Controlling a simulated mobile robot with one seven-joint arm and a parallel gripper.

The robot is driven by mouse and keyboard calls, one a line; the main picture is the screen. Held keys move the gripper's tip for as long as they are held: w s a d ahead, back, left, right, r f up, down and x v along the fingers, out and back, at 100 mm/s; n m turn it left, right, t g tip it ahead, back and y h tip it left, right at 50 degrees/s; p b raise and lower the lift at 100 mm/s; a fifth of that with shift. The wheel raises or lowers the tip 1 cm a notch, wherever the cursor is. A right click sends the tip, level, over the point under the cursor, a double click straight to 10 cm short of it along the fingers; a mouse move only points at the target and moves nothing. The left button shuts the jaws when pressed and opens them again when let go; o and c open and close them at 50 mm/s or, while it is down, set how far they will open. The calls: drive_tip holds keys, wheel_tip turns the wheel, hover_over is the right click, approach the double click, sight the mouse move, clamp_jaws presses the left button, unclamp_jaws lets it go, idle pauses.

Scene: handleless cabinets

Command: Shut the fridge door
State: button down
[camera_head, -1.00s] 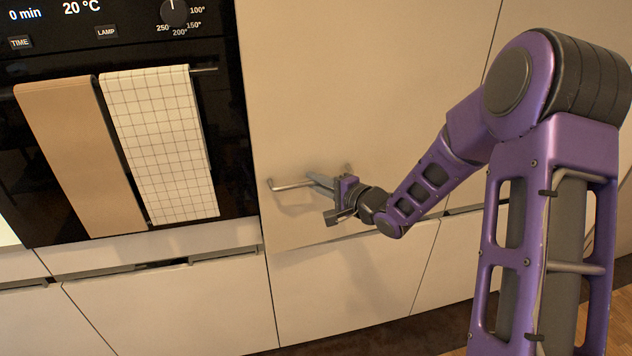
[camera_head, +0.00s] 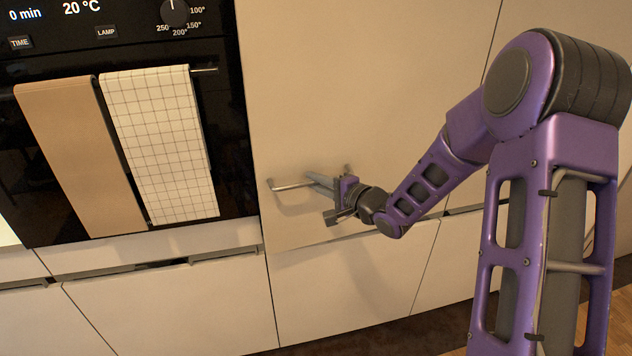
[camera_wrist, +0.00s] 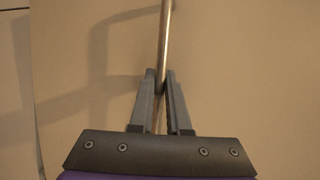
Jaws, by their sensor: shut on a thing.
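The fridge door (camera_head: 350,90) is a tall beige panel to the right of the oven. Its face looks flush with the panels around it. A horizontal metal bar handle (camera_head: 290,186) sits near its lower edge. My gripper (camera_head: 318,184) is at the handle, with its fingers around the bar. In the wrist view, the handle (camera_wrist: 165,40) runs between the two fingers of my gripper (camera_wrist: 162,85), which are closed on it. Part of the bar is hidden behind the fingers.
The black oven (camera_head: 225,120) stands at the left with a tan towel (camera_head: 80,150) and a checked towel (camera_head: 160,140) over its handle. Lower cabinet fronts (camera_head: 340,290) lie below the door. Wooden floor (camera_head: 600,320) shows at the lower right.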

drive_tip(key=shift+w+a+t+h, duration=0.15)
drive_tip(key=shift+w+a, duration=0.1)
drive_tip(key=shift+w, duration=0.25)
drive_tip(key=shift+w+a+t+h, duration=0.15)
drive_tip(key=shift+w+a, duration=0.05)
drive_tip(key=shift+w, duration=0.25)
drive_tip(key=c, duration=0.9)
unclamp_jaws()
drive_tip(key=p+v, duration=0.2)
drive_tip(key=v, duration=1.5)
drive_tip(key=shift+s+d+r, duration=0.1)
drive_tip(key=shift+s+d, duration=0.1)
drive_tip(key=shift+d, duration=0.05)
